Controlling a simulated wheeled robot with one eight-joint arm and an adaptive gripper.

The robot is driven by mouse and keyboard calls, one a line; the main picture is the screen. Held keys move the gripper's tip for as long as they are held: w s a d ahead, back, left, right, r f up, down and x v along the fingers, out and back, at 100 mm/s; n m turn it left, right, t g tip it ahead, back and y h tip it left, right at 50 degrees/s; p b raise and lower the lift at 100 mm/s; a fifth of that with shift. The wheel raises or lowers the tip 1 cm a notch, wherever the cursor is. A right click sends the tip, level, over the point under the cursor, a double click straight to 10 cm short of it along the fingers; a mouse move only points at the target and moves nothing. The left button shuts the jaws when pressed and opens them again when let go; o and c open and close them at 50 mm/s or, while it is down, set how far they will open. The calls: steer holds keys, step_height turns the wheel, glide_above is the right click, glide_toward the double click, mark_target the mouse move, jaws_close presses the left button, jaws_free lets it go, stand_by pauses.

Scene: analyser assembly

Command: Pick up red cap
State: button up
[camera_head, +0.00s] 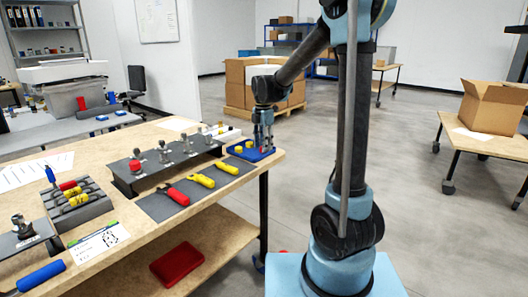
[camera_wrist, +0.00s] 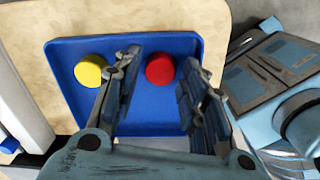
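The red cap (camera_wrist: 159,69) sits in the blue tray (camera_wrist: 150,45) in the wrist view, to the right of a yellow cap (camera_wrist: 90,70). My gripper (camera_wrist: 163,80) is open above the tray, with one finger on either side of the red cap in the picture. I cannot tell whether the fingertips touch it. In the head view, my gripper (camera_head: 263,146) points down over the blue tray (camera_head: 236,153) at the table's right corner. There the fingers mostly hide the red cap.
A dark rack (camera_head: 170,168) with several metal fittings, one red-topped, stands left of the tray. Red and yellow-handled tools (camera_head: 200,180) lie on a grey mat in front. The table edge is close to the tray's right side.

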steer(key=shift+f, duration=0.45)
steer(key=c, duration=0.5)
steer(key=shift+r, duration=0.1)
